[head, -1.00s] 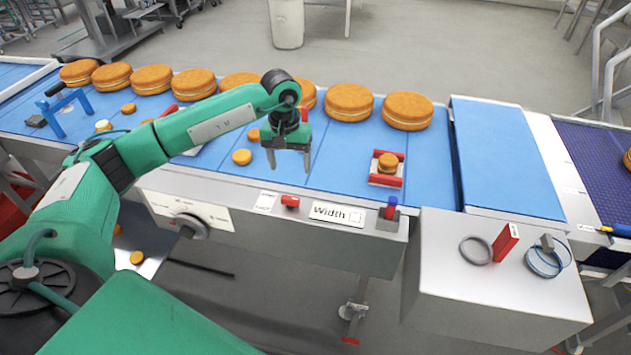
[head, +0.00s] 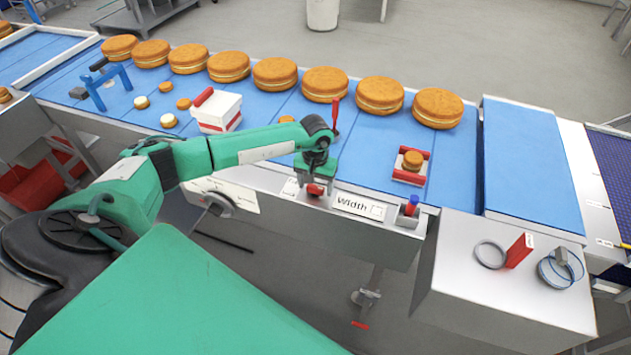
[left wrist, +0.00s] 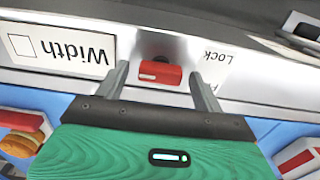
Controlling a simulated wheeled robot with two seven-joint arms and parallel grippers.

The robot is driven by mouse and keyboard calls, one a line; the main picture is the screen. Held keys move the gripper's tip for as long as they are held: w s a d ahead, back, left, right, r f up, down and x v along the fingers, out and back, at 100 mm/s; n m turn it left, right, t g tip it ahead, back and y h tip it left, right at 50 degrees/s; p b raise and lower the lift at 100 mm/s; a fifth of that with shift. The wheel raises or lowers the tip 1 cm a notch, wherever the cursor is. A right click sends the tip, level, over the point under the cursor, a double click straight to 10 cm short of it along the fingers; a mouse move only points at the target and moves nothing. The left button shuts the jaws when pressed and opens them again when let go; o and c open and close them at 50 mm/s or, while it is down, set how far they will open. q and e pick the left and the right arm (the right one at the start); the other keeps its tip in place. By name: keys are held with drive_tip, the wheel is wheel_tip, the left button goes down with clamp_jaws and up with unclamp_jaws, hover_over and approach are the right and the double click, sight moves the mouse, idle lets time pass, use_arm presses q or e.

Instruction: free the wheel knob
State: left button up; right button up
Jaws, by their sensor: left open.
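A small red block (head: 314,189) sits on the conveyor's front rail between a "Lock" label and the "Width" label (head: 358,206). My left gripper (head: 316,187) is over it, fingers pointing down. In the left wrist view the red block (left wrist: 160,73) lies between the two open fingers (left wrist: 158,76), with a small gap showing on each side. A grey wheel knob (head: 219,205) is on the white dial panel below the rail, left of my gripper and partly behind my arm. My right gripper is not in view.
Large filled rounds (head: 326,84) line the belt's far side. A white box (head: 217,111) and a red-ended holder with a small round (head: 411,165) stand on the belt. Rings and a red block (head: 520,250) lie on the grey cabinet.

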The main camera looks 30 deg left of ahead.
use_arm(q)
drive_tip(key=shift+f, duration=0.15)
drive_tip(key=c, duration=1)
